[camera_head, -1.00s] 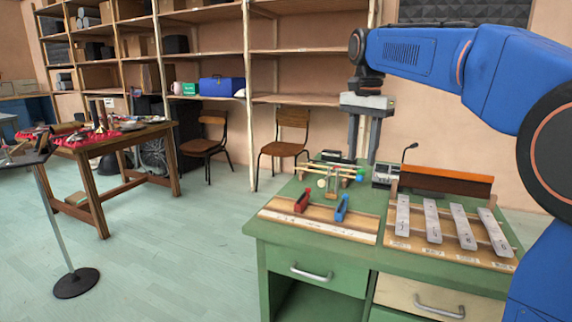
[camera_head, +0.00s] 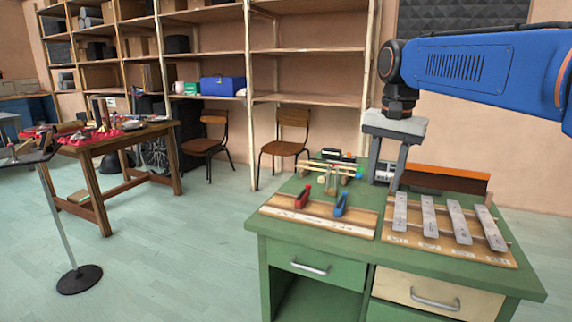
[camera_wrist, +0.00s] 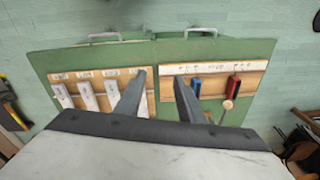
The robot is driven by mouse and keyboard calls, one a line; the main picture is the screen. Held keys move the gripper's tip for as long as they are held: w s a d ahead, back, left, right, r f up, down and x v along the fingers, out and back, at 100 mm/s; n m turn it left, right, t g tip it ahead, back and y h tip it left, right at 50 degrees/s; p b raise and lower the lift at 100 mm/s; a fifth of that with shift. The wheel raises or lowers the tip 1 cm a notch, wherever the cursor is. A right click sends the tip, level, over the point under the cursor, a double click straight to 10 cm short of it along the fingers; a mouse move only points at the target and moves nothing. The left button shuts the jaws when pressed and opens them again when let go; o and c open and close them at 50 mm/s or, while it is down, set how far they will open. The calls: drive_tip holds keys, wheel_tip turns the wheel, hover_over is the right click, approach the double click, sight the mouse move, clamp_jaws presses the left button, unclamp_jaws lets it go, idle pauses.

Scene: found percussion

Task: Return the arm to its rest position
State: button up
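My gripper (camera_head: 385,180) hangs fingers-down from my blue arm, above the right part of the green desk (camera_head: 310,245). Its two grey fingers are apart with nothing between them. From the head camera, the fingers cover part of the desk's back and the left end of the brown box there.
Metal bars lie on a wooden board (camera_head: 450,250) at the desk's right. A red and a blue clip stand on another board (camera_head: 345,226). Mallets rest on a stand (camera_head: 331,180) behind. Open floor (camera_head: 170,265) lies left of the desk.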

drive_tip(key=s+d+f+n+t, duration=0.1)
drive_tip(key=s+d+f+n, duration=0.2)
drive_tip(key=s+f, duration=0.8)
drive_tip(key=s+d+f+n+t, duration=0.2)
drive_tip(key=s+f+n, duration=0.2)
drive_tip(key=s+f, duration=0.7)
drive_tip(key=shift+s+d+f+t, duration=0.15)
drive_tip(key=shift+s+d+t, duration=0.2)
drive_tip(key=shift+s, duration=0.85)
